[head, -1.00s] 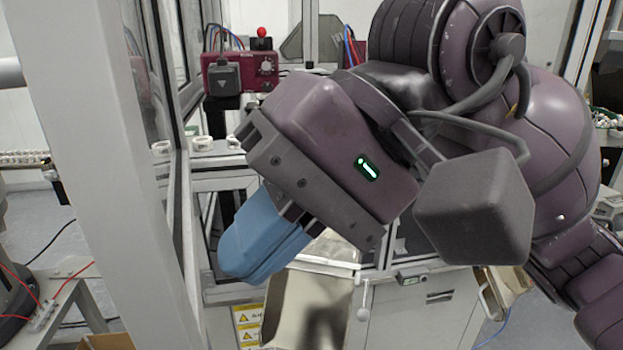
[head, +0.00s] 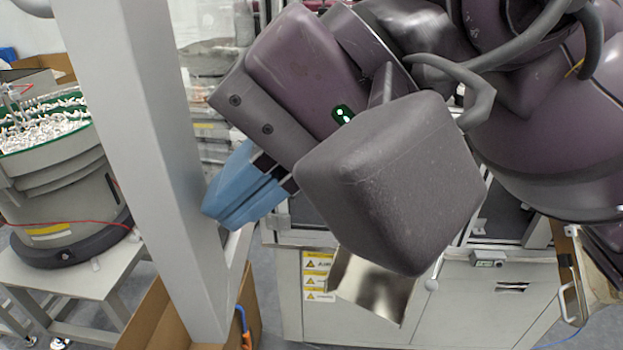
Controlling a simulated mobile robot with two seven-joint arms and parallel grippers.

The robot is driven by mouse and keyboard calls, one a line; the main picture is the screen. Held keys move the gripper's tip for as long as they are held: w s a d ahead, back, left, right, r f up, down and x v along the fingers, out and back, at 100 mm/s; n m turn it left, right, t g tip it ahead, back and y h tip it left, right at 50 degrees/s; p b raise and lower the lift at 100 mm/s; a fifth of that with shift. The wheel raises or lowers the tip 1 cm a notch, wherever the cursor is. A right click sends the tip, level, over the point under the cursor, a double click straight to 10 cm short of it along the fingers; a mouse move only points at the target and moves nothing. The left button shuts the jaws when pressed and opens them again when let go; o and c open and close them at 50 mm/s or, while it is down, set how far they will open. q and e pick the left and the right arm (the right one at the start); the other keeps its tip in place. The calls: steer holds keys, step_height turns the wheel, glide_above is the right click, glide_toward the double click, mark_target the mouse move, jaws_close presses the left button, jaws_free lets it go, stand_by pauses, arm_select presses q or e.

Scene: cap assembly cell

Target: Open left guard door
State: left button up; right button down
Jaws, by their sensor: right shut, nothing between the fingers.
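The left guard door is a pale grey frame with a see-through panel. Its thick upright (head: 145,160) runs down the left of the head view, and its bottom rail shows past the blue fingers. The door stands swung out from the machine. My right gripper (head: 222,212), with blue fingers, is shut and empty. Its fingertips lie just right of the upright in the picture, over the panel area; I cannot tell whether they touch the door. My right arm hides the door's upper hinge side and much of the machine. My left gripper is not in view.
The machine's cabinet (head: 470,300) stands behind my arm, with a metal chute (head: 370,290) and warning labels on its front. A bowl feeder (head: 60,200) on a stand is left of the door. An open cardboard box (head: 155,315) sits at the upright's foot.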

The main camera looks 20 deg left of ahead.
mark_target(175, 88)
steer(key=s+a, duration=0.3)
steer(key=a, duration=0.5)
steer(key=shift+s+a, duration=0.2)
steer(key=shift+s, duration=0.15)
steer(key=shift+d, duration=0.1)
steer(key=v, duration=1)
steer(key=shift+w+d+r+b, duration=0.1)
steer(key=shift+d+r+b, duration=0.15)
steer(key=shift+b, duration=0.15)
